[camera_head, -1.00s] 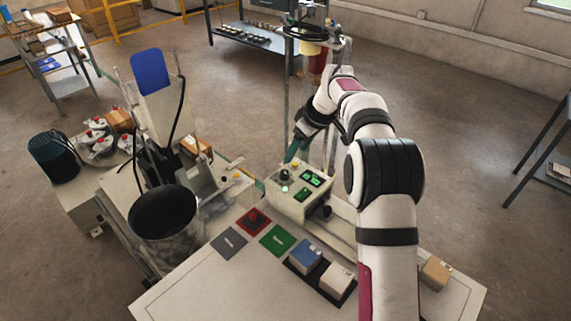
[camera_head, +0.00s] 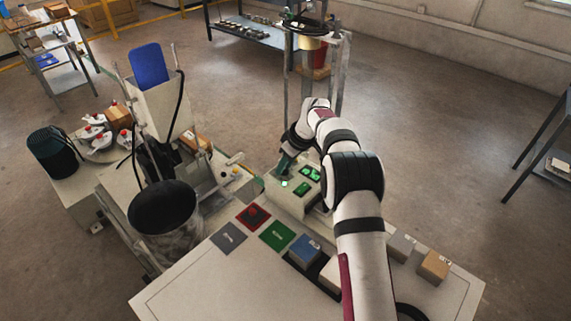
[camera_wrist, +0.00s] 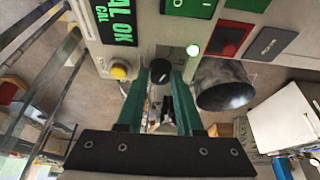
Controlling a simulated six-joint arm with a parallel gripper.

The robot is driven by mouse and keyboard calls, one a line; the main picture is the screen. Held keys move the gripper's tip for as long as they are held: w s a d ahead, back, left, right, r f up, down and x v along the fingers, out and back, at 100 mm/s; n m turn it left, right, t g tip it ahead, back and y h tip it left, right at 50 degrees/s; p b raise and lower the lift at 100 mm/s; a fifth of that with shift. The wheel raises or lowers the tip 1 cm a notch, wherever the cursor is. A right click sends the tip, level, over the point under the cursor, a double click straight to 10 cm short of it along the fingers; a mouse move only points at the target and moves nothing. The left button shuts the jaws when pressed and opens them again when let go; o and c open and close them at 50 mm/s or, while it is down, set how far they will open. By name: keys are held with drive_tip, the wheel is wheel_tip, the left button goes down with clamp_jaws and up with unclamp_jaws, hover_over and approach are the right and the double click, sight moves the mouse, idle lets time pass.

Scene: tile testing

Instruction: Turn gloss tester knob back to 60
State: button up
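The gloss tester (camera_head: 288,203) is a pale box on the bench with lit green displays. Its black round knob (camera_wrist: 160,70) shows in the wrist view with a pale pointer mark; I cannot read the setting. In the head view my gripper hides the knob. My gripper (camera_wrist: 159,78) points at the panel with its two teal fingers either side of the knob, a narrow gap apparent. Contact is not clear. My gripper also shows over the tester's left part in the head view (camera_head: 284,166).
Red (camera_head: 253,216), green (camera_head: 277,236) and grey (camera_head: 229,237) pads lie in front of the tester. A dark bucket (camera_head: 163,210) stands left. Boxes sit at the bench's right.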

clamp_jaws()
drive_tip(key=shift+m, duration=0.3)
drive_tip(key=m, duration=0.2)
drive_tip(key=m+t+h, duration=0.1)
drive_tip(key=m, duration=0.1)
drive_tip(key=m+h, duration=0.1)
drive_tip(key=m, duration=0.1)
drive_tip(key=shift+s+a, duration=0.1)
drive_tip(key=shift+a, duration=0.15)
drive_tip(key=m+h, duration=0.1)
drive_tip(key=m, duration=0.2)
drive_tip(key=m+h, duration=0.1)
drive_tip(key=m, duration=0.1)
drive_tip(key=shift+a+m+h, duration=0.1)
drive_tip(key=shift+m+h, duration=0.2)
drive_tip(key=shift+m, duration=0.1)
drive_tip(key=m+h, duration=0.1)
drive_tip(key=m, duration=0.4)
drive_tip(key=shift+a+g+h, duration=0.1)
drive_tip(key=shift+g+h, duration=0.3)
drive_tip(key=shift+m, duration=0.3)
